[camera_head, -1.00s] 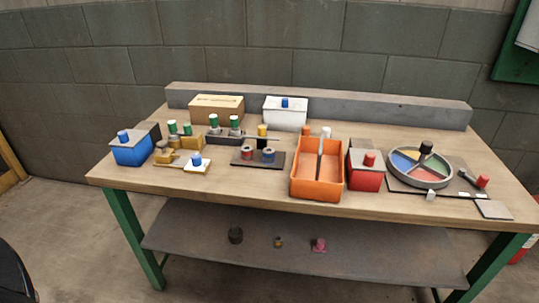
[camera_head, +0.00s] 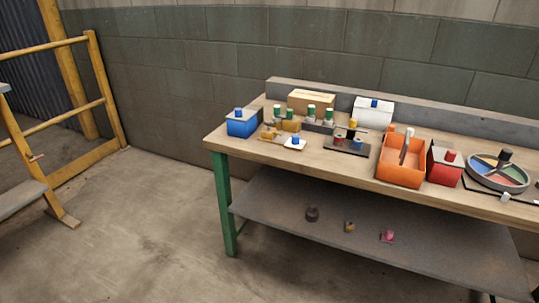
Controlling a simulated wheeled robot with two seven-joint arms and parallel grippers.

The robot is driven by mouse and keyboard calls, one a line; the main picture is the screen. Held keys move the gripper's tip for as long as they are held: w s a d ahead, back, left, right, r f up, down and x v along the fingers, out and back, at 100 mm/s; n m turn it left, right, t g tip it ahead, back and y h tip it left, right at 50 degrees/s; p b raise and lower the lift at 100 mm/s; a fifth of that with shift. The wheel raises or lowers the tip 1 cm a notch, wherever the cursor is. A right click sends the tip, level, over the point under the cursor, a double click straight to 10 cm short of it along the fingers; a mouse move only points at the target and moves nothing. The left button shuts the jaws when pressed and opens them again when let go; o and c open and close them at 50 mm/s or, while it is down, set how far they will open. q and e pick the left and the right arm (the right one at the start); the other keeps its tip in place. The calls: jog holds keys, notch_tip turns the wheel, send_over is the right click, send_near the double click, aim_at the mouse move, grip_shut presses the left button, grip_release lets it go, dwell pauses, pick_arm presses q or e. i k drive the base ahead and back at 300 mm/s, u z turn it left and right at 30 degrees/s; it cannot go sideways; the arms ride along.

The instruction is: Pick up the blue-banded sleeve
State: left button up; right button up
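The blue-banded sleeve (camera_head: 357,143) appears as a small grey ring-like piece with blue on it, standing on a dark plate (camera_head: 346,149) in the middle of the workbench. A similar sleeve with red (camera_head: 338,141) stands just left of it on the same plate. A yellow-topped piece (camera_head: 352,124) stands close behind them. The sleeves are small here and their details are hard to make out. Neither of my grippers is in view.
The workbench (camera_head: 270,155) holds a blue box (camera_head: 241,125) at left, an orange bin (camera_head: 401,173), a red box (camera_head: 443,165) and a round divided tray (camera_head: 497,178) at right. Small parts lie on its lower shelf (camera_head: 290,220). Open floor (camera_head: 140,230) lies to the left, before a yellow railing (camera_head: 80,105).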

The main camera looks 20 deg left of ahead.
aim_at(357, 146)
jog(key=z, duration=1.1)
jog(key=k, duration=0.25)
jog(key=u, duration=1.65)
jog(key=i, duration=1.35)
jog(key=z, duration=1.2)
